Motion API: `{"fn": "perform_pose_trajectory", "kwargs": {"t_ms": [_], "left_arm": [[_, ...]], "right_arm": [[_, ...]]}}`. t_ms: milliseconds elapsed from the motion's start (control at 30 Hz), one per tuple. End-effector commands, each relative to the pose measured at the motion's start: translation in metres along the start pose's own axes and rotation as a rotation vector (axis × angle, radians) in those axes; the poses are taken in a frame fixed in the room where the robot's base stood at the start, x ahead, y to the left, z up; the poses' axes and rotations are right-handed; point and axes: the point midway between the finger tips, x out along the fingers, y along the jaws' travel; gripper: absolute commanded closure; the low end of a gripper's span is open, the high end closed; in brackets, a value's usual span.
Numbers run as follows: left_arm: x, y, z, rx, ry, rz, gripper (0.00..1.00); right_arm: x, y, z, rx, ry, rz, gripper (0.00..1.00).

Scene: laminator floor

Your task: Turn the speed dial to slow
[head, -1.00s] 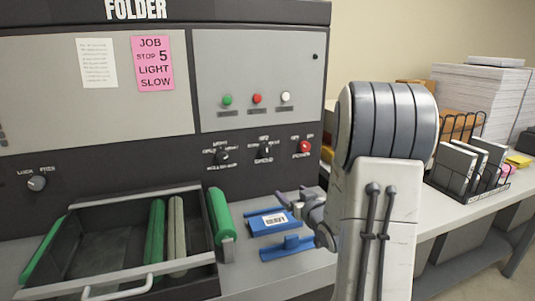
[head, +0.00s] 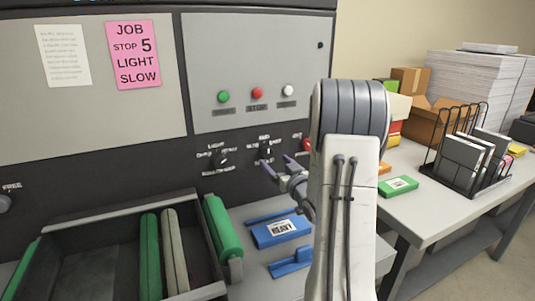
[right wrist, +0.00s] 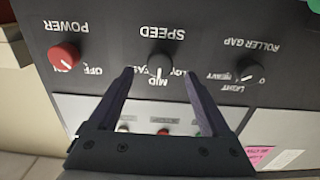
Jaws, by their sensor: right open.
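The speed dial (head: 265,151) is a small black knob on the machine's dark lower panel, between the roller gap dial (head: 220,158) and the red power knob (head: 307,144). In the right wrist view, upside down, the speed dial (right wrist: 161,64) has its pale mark at MID, with FAST and SLOW partly hidden by my fingers. My right gripper (head: 279,164) is open and empty, just in front of and below the speed dial. In the wrist view its fingertips (right wrist: 159,74) stand either side of the dial; contact cannot be told. My left gripper is out of view.
A pink note (head: 134,54) reads JOB, STOP 5, LIGHT, SLOW. Below the panel are a black tray (head: 80,218) with rollers, a green roller (head: 222,227) and a blue block labelled HEAVY (head: 272,233). A side table (head: 450,195) at right holds papers and boxes.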

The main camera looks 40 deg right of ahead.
Motion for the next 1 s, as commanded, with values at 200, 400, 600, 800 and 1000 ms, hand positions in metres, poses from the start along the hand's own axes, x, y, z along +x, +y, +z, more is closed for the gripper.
{"fn": "perform_pose_trajectory", "kwargs": {"t_ms": [200,400,600,800,1000], "left_arm": [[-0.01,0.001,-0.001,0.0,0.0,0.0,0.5],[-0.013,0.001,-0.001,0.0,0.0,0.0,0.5],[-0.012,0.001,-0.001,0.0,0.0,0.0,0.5],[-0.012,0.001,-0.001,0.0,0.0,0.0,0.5],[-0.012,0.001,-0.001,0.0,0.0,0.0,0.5]], "right_arm": [[0.037,-0.001,-0.001,0.001,0.0,-0.002,0.18],[0.052,-0.002,0.0,0.001,0.0,-0.002,0.18],[0.054,-0.003,0.0,0.001,0.0,-0.003,0.18],[0.054,-0.003,0.0,0.0,0.0,-0.003,0.64],[0.054,-0.003,0.0,-0.001,0.0,-0.003,1.0]]}}
